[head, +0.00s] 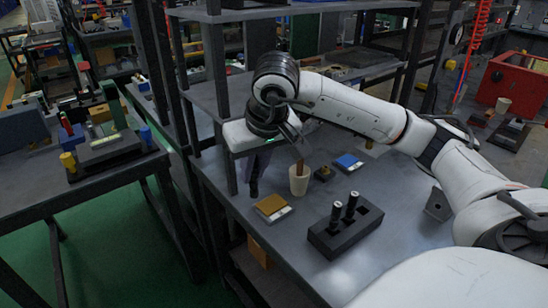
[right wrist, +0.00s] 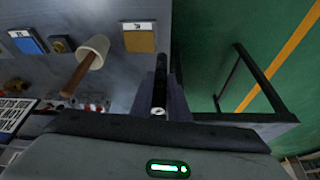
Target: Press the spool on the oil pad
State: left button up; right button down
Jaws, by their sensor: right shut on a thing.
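My right gripper (head: 257,166) is shut on a black spool (head: 253,188), which hangs below the fingers near the table's left edge. In the right wrist view the spool (right wrist: 160,92) shows its pale end between the fingers (right wrist: 161,104). A yellow-ochre pad with a pale label strip (head: 272,207) lies on the table, to the right of and nearer than the held spool. A blue pad with a similar strip (head: 348,162) lies farther back. The labels are too small to read, so which is the oil pad is unclear. My left gripper is not in view.
A beige cup (head: 299,181) with a brown handle stands between the pads. A small brass-topped piece (head: 322,173) is beside it. A black block (head: 345,232) holds two upright spools (head: 351,204). A shelf post (head: 226,172) rises left of my gripper.

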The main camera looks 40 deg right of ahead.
jog(key=shift+m, duration=0.5)
jog(key=d+f+b, duration=0.2)
jog(key=d+b, duration=0.1)
jog(key=d+f+b, duration=0.1)
jog(key=d+f, duration=0.1)
jog(key=shift+d+b, duration=0.2)
jog(key=shift+b, duration=0.2)
jog(key=shift+f+b, duration=0.6)
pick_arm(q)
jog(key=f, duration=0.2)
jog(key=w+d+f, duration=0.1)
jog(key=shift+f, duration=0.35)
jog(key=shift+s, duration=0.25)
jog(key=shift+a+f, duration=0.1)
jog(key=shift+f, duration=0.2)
pick_arm(e)
jog(key=shift+f, duration=0.15)
pick_arm(q)
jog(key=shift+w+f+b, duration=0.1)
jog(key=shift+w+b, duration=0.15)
jog(key=shift+b, duration=0.1)
pick_arm(e)
jog(key=shift+f, duration=0.3)
